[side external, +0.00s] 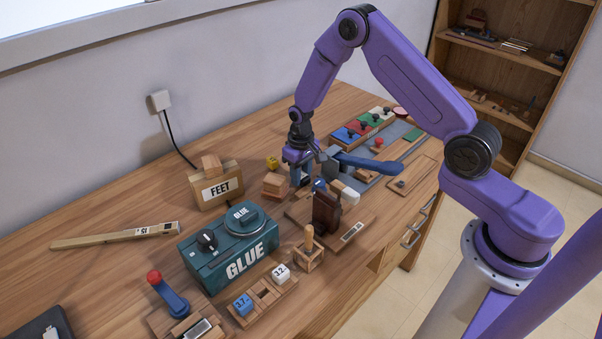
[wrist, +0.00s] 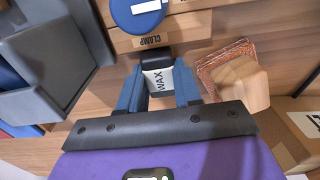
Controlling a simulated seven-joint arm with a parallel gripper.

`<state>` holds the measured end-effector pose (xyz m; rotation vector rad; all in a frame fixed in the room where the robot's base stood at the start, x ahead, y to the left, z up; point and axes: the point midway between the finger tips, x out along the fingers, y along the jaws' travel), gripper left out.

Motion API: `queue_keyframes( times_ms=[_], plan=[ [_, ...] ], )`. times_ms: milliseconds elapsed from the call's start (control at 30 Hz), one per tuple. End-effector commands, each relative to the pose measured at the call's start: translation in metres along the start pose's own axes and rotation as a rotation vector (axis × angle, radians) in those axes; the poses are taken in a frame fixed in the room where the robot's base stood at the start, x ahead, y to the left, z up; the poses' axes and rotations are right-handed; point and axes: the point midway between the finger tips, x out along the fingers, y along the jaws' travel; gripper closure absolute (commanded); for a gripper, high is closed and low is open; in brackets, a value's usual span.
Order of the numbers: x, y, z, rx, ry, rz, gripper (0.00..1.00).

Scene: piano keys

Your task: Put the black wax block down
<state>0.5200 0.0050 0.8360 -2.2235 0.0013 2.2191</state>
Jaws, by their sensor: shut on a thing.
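The black wax block (wrist: 157,80) shows in the wrist view, dark at its far end with a white label reading WAX. My gripper (wrist: 159,84) is shut on it, one blue finger on each side. In the side view my gripper (side external: 301,178) points down low over the bench, and the block is not clearly visible between the fingers. I cannot tell whether the block touches the bench. In the wrist view its far end is close to the wooden base marked CLAMP (wrist: 158,41).
Stacked wooden pieces (side external: 275,186) stand close left of my gripper, with the FEET box (side external: 215,186) beyond. A dark brown clamp piece (side external: 326,212) and the GLUE box (side external: 230,255) stand nearer the camera.

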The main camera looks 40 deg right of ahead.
Motion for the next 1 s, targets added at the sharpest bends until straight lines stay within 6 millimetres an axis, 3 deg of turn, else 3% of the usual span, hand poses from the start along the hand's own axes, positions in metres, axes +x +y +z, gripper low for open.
queue_keyframes(
  times_ms=[33, 67, 100, 133, 567, 1000],
  plan=[
    [0.002, 0.0, 0.0, 0.0, -0.001, 0.0, 0.97],
    [0.002, 0.0, 0.0, 0.0, 0.0, 0.0, 0.6],
    [0.001, 0.0, 0.0, 0.0, 0.0, 0.0, 0.47],
    [0.001, 0.0, 0.0, 0.0, 0.0, 0.0, 0.41],
    [-0.007, 0.0, -0.001, 0.0, 0.002, 0.0, 0.41],
    [-0.086, 0.0, -0.001, 0.0, 0.004, 0.0, 0.41]
  ],
)
